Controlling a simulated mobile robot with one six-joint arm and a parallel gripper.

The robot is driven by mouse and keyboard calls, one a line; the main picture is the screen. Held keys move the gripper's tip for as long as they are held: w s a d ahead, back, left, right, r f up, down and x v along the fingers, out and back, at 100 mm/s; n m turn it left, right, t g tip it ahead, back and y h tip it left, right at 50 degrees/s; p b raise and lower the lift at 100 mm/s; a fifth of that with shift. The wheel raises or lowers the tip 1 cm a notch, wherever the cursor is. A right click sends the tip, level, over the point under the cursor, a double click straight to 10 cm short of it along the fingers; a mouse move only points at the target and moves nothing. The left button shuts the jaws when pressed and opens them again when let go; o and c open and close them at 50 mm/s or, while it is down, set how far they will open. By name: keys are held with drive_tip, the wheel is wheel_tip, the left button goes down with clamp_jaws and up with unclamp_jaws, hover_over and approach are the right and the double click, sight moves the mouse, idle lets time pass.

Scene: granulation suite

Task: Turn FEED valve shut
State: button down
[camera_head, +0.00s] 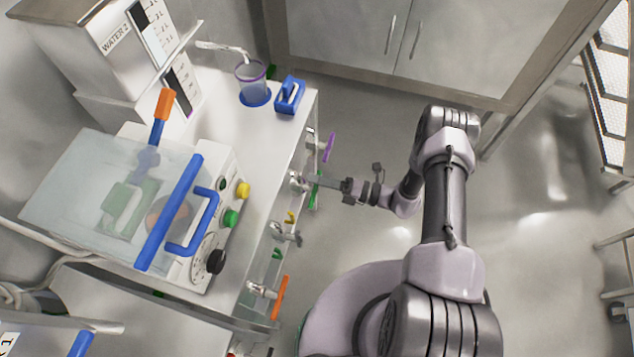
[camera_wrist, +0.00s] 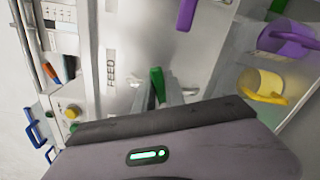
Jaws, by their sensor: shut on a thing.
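The FEED valve (camera_head: 297,181) is on the front side of the white bench, with a green lever handle (camera_head: 314,198). In the wrist view, the green handle (camera_wrist: 156,80) stands beside the FEED label (camera_wrist: 110,72). My gripper (camera_head: 312,182) reaches the handle from the right in the head view and is shut on it. In the wrist view, the fingers of my gripper (camera_wrist: 166,92) are at the handle, and the gripper body hides its lower part. The full angle of the lever is hard to tell.
A valve with a purple handle (camera_head: 328,147) is close by on the same side. A clear-lidded machine (camera_head: 95,190) and a beaker (camera_head: 251,75) stand on top.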

drive_tip(key=shift+w+f+m+b, duration=0.1)
drive_tip(key=shift+f+m+b, duration=0.2)
drive_tip(key=shift+m, duration=0.85)
drive_tip(key=shift+f+m+b, duration=0.25)
drive_tip(key=shift+m+b, duration=0.05)
drive_tip(key=shift+m, duration=0.85)
drive_tip(key=c, duration=1.4)
unclamp_jaws()
drive_tip(key=shift+d, duration=0.1)
drive_tip(key=p+v, duration=0.3)
drive_tip(key=v, duration=1.4)
drive_tip(key=shift+d, duration=0.15)
drive_tip(key=shift+r, duration=0.1)
